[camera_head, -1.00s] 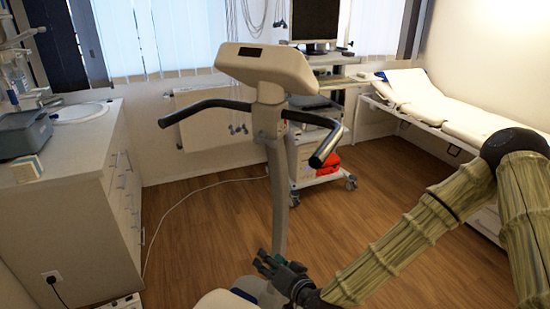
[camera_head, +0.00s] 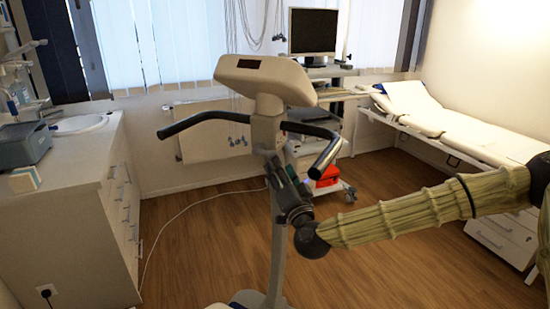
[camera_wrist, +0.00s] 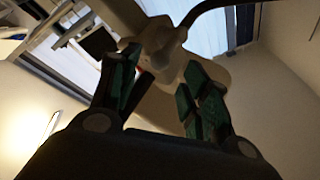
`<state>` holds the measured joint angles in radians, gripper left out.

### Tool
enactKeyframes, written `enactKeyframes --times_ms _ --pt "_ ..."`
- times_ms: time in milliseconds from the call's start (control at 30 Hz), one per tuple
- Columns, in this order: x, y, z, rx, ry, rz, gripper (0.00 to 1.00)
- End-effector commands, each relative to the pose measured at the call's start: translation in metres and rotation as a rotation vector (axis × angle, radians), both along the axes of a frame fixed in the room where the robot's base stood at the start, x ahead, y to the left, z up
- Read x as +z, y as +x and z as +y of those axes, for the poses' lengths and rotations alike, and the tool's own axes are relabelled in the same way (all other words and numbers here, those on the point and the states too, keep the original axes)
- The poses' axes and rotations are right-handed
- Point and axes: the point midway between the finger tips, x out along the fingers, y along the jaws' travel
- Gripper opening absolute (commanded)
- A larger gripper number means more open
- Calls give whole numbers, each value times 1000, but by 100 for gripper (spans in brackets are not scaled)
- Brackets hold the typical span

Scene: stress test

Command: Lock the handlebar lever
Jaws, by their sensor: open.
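The exercise bike's handlebar (camera_head: 205,117) curves out on both sides below the cream console (camera_head: 262,78), on an upright cream post (camera_head: 277,245). My gripper (camera_head: 276,170) is raised against the view of the post, just below the handlebar clamp, fingers pointing up. In the wrist view my gripper (camera_wrist: 160,78) is open, with its green-padded fingers apart on either side of the post head. A pale rounded clamp part (camera_wrist: 166,50) and a short dark red and black piece (camera_wrist: 145,84) show between the fingers. I cannot tell which is the lever, nor whether anything is touched.
A counter with a sink (camera_head: 80,124) stands on the left. A radiator (camera_head: 205,135) is behind the bike. A cart with a monitor (camera_head: 312,32) stands behind on the right. A white examination couch (camera_head: 470,132) lies along the right wall. Wooden floor (camera_head: 400,260) is clear at front right.

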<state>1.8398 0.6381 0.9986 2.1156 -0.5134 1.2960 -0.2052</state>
Motion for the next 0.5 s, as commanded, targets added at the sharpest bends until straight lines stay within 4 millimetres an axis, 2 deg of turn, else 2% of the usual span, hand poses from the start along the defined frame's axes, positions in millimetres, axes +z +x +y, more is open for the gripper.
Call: enactKeyframes --times_ms 200,500 --pt "10 28 10 0 0 0 46" --pt "13 44 15 1 0 1 46"
